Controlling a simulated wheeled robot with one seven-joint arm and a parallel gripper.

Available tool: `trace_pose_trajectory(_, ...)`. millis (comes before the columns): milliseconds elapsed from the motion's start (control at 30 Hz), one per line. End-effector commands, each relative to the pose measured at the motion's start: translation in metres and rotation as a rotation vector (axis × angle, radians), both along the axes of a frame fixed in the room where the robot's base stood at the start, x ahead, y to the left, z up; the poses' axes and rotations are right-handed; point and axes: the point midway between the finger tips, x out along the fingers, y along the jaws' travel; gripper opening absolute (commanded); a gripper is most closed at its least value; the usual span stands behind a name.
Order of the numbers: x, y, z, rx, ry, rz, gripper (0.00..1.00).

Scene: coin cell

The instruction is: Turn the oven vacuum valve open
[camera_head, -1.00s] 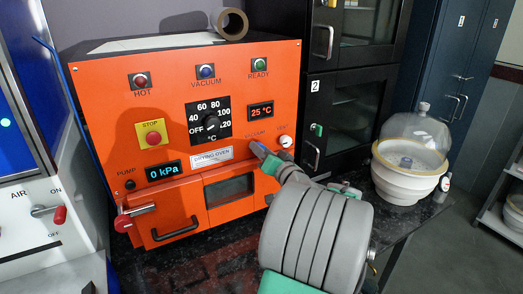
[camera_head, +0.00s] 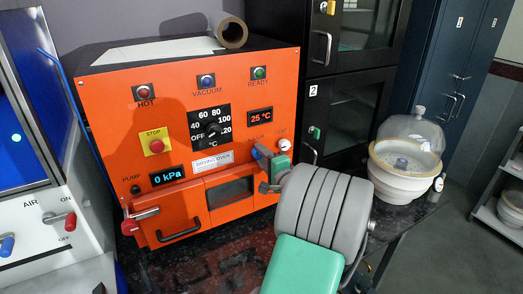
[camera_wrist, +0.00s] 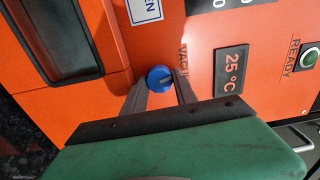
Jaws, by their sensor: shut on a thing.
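The orange drying oven (camera_head: 190,110) fills the middle of the head view. Its vacuum valve is a round blue knob (camera_wrist: 158,73) on the front panel, beside the VACUUM lettering in the wrist view. My gripper (camera_wrist: 158,85) has one finger on each side of this knob and is shut on it. A dark line marks the knob's face. In the head view, the gripper and wrist partly cover the knob. The oven's pressure display (camera_head: 168,177) reads 0 kPa.
The white VENT knob (camera_head: 284,145) sits just right of the valve. The oven door (camera_head: 165,215) with its red-handled latch (camera_head: 130,226) is shut. A glass-domed desiccator (camera_head: 400,185) stands on the dark bench at right. Black cabinets (camera_head: 345,100) stand behind.

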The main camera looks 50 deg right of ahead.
Motion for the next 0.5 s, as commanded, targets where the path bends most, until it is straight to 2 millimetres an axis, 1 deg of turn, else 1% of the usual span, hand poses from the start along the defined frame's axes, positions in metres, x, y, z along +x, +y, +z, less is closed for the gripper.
trace_pose_trajectory(33,-0.0001,-0.0002,0.0027,0.034,-0.01,0.0,0.0)
trace_pose_trajectory(233,-0.0001,-0.0002,0.0014,0.149,-0.046,-0.001,0.0)
trace_pose_trajectory(500,-0.0001,-0.0002,0.0,0.227,-0.072,-0.001,0.0)
